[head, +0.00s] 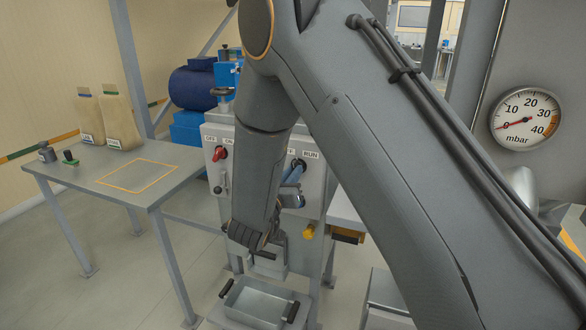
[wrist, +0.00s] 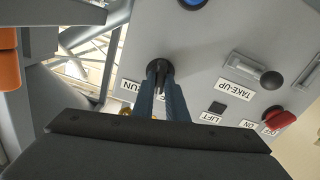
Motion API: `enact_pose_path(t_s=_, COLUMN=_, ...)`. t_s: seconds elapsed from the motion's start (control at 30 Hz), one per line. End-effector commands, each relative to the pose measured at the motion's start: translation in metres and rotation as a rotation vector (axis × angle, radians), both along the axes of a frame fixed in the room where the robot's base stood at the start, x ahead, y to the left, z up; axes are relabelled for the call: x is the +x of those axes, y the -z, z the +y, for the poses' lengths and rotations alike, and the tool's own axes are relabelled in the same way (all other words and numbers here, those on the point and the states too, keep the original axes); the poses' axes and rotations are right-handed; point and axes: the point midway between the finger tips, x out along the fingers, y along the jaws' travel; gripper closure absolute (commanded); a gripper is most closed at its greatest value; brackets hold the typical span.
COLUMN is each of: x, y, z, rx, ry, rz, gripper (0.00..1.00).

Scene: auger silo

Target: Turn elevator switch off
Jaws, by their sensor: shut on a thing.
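The grey control panel (head: 215,133) faces me behind my arm. A black knob (wrist: 156,65) sits beside the RUN label in the wrist view. The blue fingers of my gripper (wrist: 162,82) are shut on this black knob, and they also show at the panel in the head view (head: 293,176). A red switch (head: 219,154) with OFF and ON labels is to the left in the head view. It also shows at the right of the wrist view (wrist: 279,119), apart from my gripper. No label reading "elevator" shows; my arm hides part of the panel.
A dark-knobbed lever (wrist: 270,80) by the TAKE-UP label sits near the red switch. A grey table (head: 165,178) with paper bags (head: 118,118) stands left. A metal tray (head: 262,303) with black handles is below the panel. A pressure gauge (head: 526,118) is at right.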

Motion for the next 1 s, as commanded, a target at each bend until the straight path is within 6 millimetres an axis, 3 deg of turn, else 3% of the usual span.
enact_pose_path(t_s=0.43, x=-0.0002, y=0.0002, z=0.0011, rx=-0.251, ry=-0.002, rz=0.093, gripper=1.00)
enact_pose_path(t_s=1.0, x=0.0002, y=0.0007, z=0.0015, rx=-0.304, ry=-0.002, rz=0.111, gripper=1.00)
